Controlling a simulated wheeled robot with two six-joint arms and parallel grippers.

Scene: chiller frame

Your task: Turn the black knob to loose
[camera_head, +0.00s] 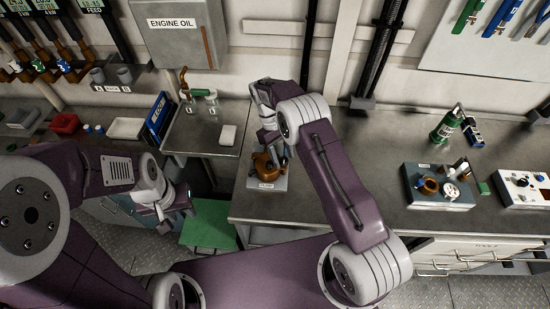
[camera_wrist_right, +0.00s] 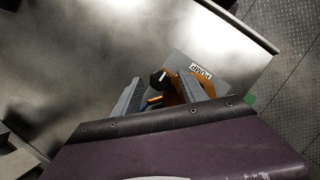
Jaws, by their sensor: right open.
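The black knob (camera_wrist_right: 158,79), with a pale mark on it, shows in the right wrist view beside the orange-brown pump body (camera_wrist_right: 190,90). A plate labelled PUMP (camera_wrist_right: 201,72) lies under them. In the head view the pump (camera_head: 268,164) stands on its plate at the bench's left front, partly hidden by my right arm. My right gripper (camera_wrist_right: 160,85) is open, and the knob appears between its fingers; contact cannot be told. In the head view my right gripper (camera_head: 268,138) is above the pump. My left gripper (camera_head: 166,208) is left of the bench, its finger gap unclear.
A green bottle (camera_head: 446,127) and a grey box with round fittings (camera_head: 437,199) stand right on the bench, beside a white control box (camera_head: 523,187). A small white block (camera_head: 228,135) lies on the left counter. A green stool-like block (camera_head: 209,224) is below. The middle bench is clear.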

